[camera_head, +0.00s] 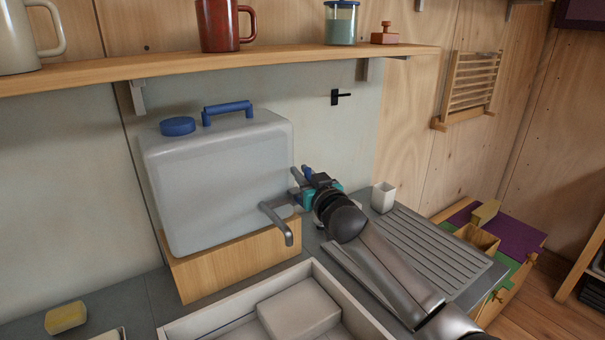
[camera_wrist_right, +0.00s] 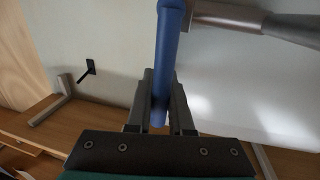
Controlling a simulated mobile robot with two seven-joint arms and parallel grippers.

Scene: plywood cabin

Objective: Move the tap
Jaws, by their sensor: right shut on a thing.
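The tap is on the right side of a translucent water container (camera_head: 215,170). Its grey spout (camera_head: 277,222) points out and down over the sink. In the right wrist view the tap's blue lever (camera_wrist_right: 170,45) runs down between the fingers, and part of the grey tap body (camera_wrist_right: 225,14) shows at the top. My right gripper (camera_wrist_right: 160,105) is shut on the blue lever; in the head view the gripper (camera_head: 303,180) is beside the container and hides most of the lever. My left gripper is not in view.
The container stands on a wooden block (camera_head: 235,260) behind a white sink (camera_head: 195,325). A white cup (camera_head: 383,197) stands by the grooved drainer (camera_head: 440,245), to the right of my gripper. A shelf (camera_head: 270,61) with mugs and a jar runs above. A yellow sponge (camera_head: 66,318) lies front left.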

